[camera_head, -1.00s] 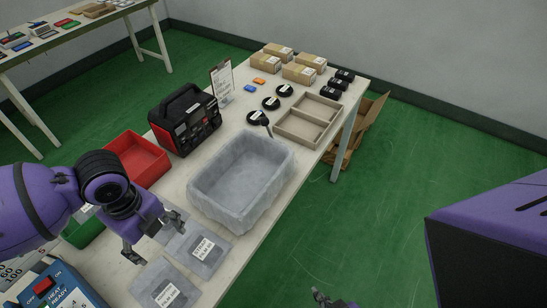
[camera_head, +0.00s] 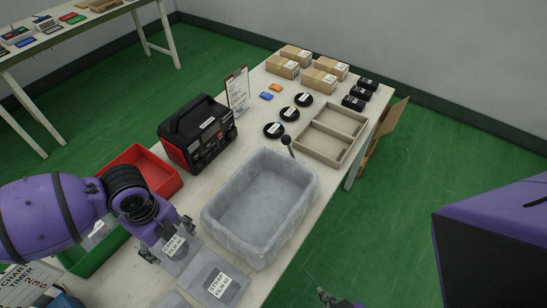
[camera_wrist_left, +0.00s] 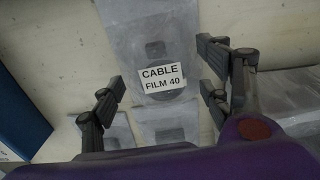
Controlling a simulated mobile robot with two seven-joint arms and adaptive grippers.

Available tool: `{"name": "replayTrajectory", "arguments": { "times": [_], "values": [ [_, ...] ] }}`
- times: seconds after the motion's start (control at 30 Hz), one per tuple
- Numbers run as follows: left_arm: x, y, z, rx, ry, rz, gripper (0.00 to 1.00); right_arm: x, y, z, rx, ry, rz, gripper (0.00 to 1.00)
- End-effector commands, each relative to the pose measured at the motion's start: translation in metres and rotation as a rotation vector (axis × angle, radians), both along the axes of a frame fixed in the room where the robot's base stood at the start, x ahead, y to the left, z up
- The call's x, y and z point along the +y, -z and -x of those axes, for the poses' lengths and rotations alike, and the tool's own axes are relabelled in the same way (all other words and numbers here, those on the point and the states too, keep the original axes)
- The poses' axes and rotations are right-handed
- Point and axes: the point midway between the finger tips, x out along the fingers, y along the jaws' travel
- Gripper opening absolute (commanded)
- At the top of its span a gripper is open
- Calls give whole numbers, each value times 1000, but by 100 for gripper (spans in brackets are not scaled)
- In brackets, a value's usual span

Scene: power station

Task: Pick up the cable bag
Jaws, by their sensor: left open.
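The cable bag (camera_wrist_left: 152,45) is a flat, translucent grey bag lying on the table, with a white label reading CABLE FILM 40 and a dark round shape inside. In the head view the cable bag (camera_head: 175,247) is partly covered by my left gripper (camera_head: 169,238). In the left wrist view my left gripper (camera_wrist_left: 161,82) is open, its fingers on either side of the labelled part; I cannot tell whether they touch the bag. My right gripper (camera_head: 338,299) shows only as a small piece at the bottom edge.
Another labelled bag (camera_head: 213,282) lies beside the cable bag. A grey lined bin (camera_head: 295,215) stands close on the right. A red tray (camera_head: 163,176), a black-red case (camera_head: 195,135) and a clipboard (camera_head: 238,92) are further back. A divided tray (camera_head: 345,148) is beyond the bin.

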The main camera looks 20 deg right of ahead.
Motion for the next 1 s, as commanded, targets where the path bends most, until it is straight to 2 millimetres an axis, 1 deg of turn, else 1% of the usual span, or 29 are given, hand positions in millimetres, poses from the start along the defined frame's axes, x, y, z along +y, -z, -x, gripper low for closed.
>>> {"name": "replayTrajectory", "arguments": {
  "times": [0.03, 0.1, 0.3, 0.33, 0.7, 1.0],
  "values": [
    [0, 8, 0, 0, -1, 0, 70, 0, -1, -4, -7, -1, -1, 0],
    [0, 14, 0, 1, -1, -1, 70, 1, -2, -5, -10, 0, -2, 0],
    [0, 16, -1, -2, 0, 1, 70, 2, -2, -6, -12, 7, -6, 0],
    [0, 16, -1, -2, 0, 1, 69, 3, -2, -6, -12, 8, -6, 0],
    [0, 16, -1, -1, 0, 0, 21, 4, -2, -6, -13, 11, -10, 0],
    [0, 13, -1, -3, -1, 0, 21, 2, -2, -5, -10, 4, -3, 0]
  ]
}}
